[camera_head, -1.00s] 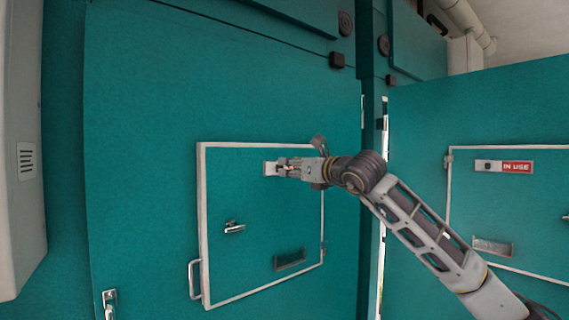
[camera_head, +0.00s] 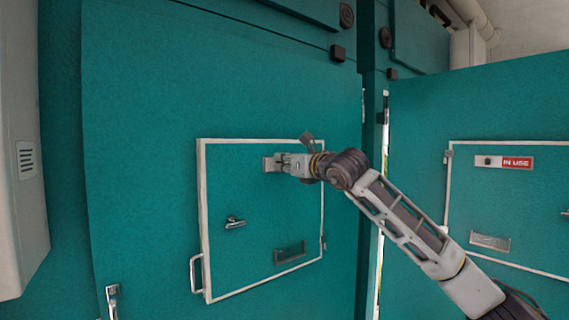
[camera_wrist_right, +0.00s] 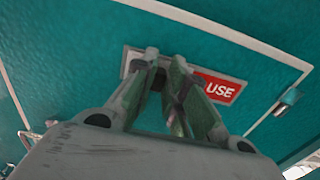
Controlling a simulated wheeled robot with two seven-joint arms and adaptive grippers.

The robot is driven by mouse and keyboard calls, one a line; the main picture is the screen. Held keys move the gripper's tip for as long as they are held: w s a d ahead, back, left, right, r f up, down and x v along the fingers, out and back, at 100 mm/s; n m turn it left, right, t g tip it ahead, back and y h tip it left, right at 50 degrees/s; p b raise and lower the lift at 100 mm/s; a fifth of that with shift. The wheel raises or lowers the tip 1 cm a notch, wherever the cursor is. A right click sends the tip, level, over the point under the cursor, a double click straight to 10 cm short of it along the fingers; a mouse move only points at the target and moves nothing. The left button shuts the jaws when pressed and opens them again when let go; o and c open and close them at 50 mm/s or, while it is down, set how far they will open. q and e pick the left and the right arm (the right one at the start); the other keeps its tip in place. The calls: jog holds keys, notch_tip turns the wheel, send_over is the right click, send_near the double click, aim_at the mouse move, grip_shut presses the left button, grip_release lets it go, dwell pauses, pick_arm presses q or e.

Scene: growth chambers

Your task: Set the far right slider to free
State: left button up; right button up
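A slider plate (camera_head: 268,164) is near the top of the small framed hatch in the middle of the head view. My right gripper (camera_head: 280,162) is at this plate, its fingers over most of it. In the right wrist view the slider plate (camera_wrist_right: 131,62) has a red label (camera_wrist_right: 220,90) reading "USE", partly covered by the fingers. The fingers (camera_wrist_right: 165,62) are close together with a narrow gap, around or just before a dark knob; I cannot tell whether they grip it. Another slider (camera_head: 503,164), reading "IN USE", is on the right-hand door, apart from my gripper. My left gripper is not in view.
The middle hatch (camera_head: 202,225) has a latch handle (camera_head: 235,223), a recessed slot (camera_head: 289,253) and a grab handle (camera_head: 195,273). A grey cabinet (camera_head: 22,215) stands at the far left. The right-hand door (camera_head: 425,130) is near my right arm.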

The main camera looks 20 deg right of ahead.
grip_shut()
jog(key=shift+d, duration=0.1)
jog(key=w+d, duration=0.2)
jog(key=d, duration=0.5)
jog(key=shift+w+d+r, duration=0.15)
jog(key=shift+w+d, duration=0.15)
jog(key=shift+w, duration=0.1)
jog(key=o, duration=0.7)
grip_release()
jog(key=shift+w+d, duration=0.1)
jog(key=shift+d, duration=0.1)
jog(key=shift+a, duration=0.15)
